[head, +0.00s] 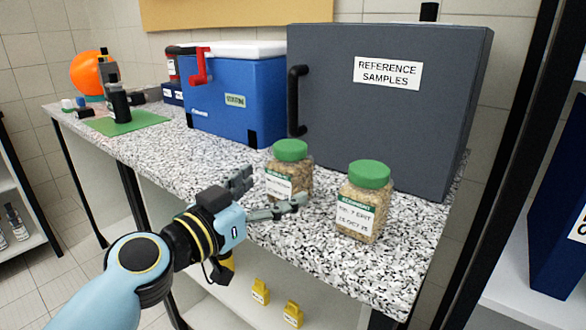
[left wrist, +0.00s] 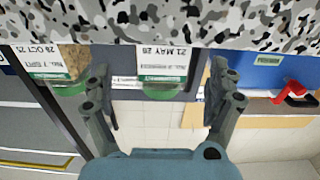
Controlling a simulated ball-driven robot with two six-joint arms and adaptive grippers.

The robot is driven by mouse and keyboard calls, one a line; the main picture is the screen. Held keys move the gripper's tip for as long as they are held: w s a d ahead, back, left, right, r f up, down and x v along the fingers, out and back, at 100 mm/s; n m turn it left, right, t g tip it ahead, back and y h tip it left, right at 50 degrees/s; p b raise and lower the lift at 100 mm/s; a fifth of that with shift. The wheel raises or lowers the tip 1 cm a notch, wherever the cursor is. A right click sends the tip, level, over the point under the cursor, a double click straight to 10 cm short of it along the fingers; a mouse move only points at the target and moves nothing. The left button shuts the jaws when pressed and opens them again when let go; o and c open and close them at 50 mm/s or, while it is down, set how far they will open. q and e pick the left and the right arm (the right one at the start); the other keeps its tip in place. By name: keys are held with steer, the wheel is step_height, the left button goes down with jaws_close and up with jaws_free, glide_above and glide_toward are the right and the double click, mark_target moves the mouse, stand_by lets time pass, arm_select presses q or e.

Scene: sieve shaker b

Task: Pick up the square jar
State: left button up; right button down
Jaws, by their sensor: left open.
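Two clear jars with green lids, tan grainy contents and white labels stand upright on the speckled counter. The nearer-left jar (head: 290,173) is in front of my left gripper (head: 270,192); the other jar (head: 362,205) stands to its right. Both bodies look boxy, so I cannot tell which is the square one. My left gripper is open and empty, with one finger crossing in front of the left jar's lower part. In the left wrist view, upside down, that jar (left wrist: 163,66) appears between the spread fingers (left wrist: 160,82), and the other jar (left wrist: 66,66) lies outside them, left. My right gripper is not seen.
A grey cabinet (head: 385,110) marked REFERENCE SAMPLES stands close behind the jars. A blue cooler (head: 235,100) stands left of it. A green mat (head: 125,122) with dark items lies at the far left. The counter (head: 180,155) is clear before the cooler.

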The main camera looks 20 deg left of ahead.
mark_target(278, 183)
arm_select(q)
steer(key=shift+x, duration=0.85)
steer(key=p+x, duration=0.1)
steer(key=x, duration=0.2)
steer(key=shift+w+f, duration=0.1)
steer(key=shift+w, duration=0.3)
steer(key=shift+w+d, duration=0.1)
steer(key=shift+w, duration=0.3)
steer(key=shift+f, duration=0.1)
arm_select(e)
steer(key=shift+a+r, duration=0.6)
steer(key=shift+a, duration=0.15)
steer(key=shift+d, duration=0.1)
arm_select(q)
steer(key=c, duration=1.6)
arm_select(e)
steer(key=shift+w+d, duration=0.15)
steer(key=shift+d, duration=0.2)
